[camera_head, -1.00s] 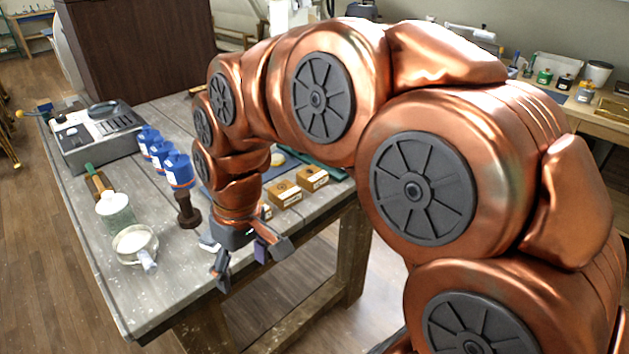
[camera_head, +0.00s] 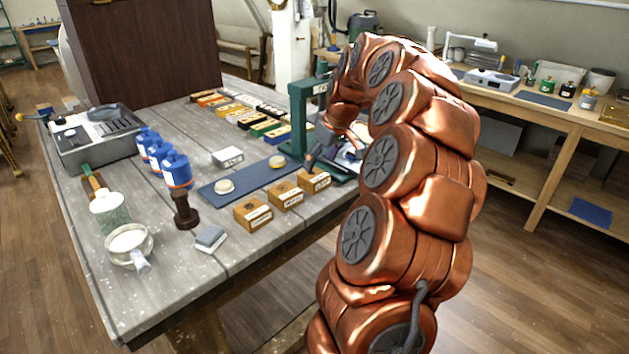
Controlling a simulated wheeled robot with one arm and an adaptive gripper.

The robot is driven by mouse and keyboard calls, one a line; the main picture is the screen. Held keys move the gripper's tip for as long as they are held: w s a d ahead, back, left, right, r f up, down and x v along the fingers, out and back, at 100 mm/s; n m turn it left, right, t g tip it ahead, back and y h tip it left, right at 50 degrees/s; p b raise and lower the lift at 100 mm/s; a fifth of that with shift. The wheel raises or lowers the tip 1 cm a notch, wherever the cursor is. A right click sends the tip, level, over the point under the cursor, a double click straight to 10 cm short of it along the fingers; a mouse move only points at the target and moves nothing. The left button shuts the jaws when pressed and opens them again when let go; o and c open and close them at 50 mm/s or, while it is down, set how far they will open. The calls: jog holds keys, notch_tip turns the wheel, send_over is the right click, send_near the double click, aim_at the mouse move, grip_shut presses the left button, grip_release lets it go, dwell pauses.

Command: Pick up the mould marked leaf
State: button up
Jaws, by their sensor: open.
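Three small wooden blocks with white labels, which look like the moulds, stand in a row near the table's right front edge: the left block (camera_head: 253,214), the middle block (camera_head: 286,195) and the right block (camera_head: 314,180). The label print is too small to read, so I cannot tell which one is marked leaf. My gripper (camera_head: 321,155) is beside the green press frame, above and behind the right block. It is open, with no block seen in it. The arm and press partly hide it.
A green press frame (camera_head: 299,110) stands close to my gripper. A blue mat (camera_head: 238,187) with two pale round pieces lies behind the blocks. Blue-capped bottles (camera_head: 178,170) and a dark stand (camera_head: 186,215) are left. Rows of small coloured boxes (camera_head: 262,128) lie farther back.

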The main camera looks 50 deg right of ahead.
aim_at(314, 175)
jog(key=shift+p+x, duration=0.85)
jog(key=shift+x, duration=2.65)
jog(key=c, duration=0.8)
